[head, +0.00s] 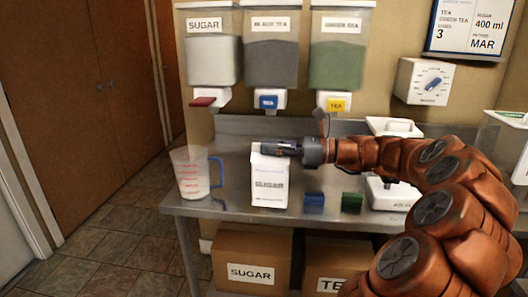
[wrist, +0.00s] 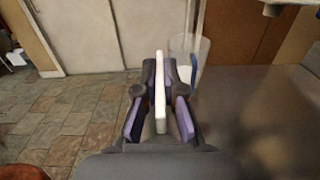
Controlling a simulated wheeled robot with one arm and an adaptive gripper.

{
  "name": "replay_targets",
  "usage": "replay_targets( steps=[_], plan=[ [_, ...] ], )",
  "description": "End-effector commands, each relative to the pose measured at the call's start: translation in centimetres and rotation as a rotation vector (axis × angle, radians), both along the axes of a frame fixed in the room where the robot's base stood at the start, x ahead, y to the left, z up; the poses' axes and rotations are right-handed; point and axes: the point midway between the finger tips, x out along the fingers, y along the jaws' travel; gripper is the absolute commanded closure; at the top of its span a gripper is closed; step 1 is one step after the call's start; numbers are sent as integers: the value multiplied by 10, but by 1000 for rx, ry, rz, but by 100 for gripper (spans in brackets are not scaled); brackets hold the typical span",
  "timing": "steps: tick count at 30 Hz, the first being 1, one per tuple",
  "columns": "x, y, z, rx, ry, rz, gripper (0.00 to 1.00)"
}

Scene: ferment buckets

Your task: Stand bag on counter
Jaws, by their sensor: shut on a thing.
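A white bag labelled SUGAR (head: 269,185) is upright at the front edge of the steel counter (head: 232,150) in the head view. My gripper (head: 277,148) is shut on the bag's top, reaching in from the right. In the wrist view, the bag's thin white top (wrist: 160,100) is between the two fingers of my gripper (wrist: 160,95). The bag's base appears at counter level, but I cannot tell whether it touches the counter.
A clear measuring jug (head: 191,173) with a blue handle stands left of the bag. A blue block (head: 314,200) and a green block (head: 351,202) are to its right. Dispensers hang behind, including the sugar one (head: 211,60). A SUGAR box (head: 250,262) is under the counter.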

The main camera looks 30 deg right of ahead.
Motion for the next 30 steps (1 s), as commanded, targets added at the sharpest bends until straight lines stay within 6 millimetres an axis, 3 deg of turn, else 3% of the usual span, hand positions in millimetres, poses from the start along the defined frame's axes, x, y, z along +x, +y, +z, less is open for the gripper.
replay_targets(
  steps=[12, 25, 30],
  plan=[
    [59, -22, -6, 1, -1, 0, 100],
    [78, -29, -8, -1, 0, 0, 100],
    [77, -29, -28, 3, 2, -1, 100]
  ],
)
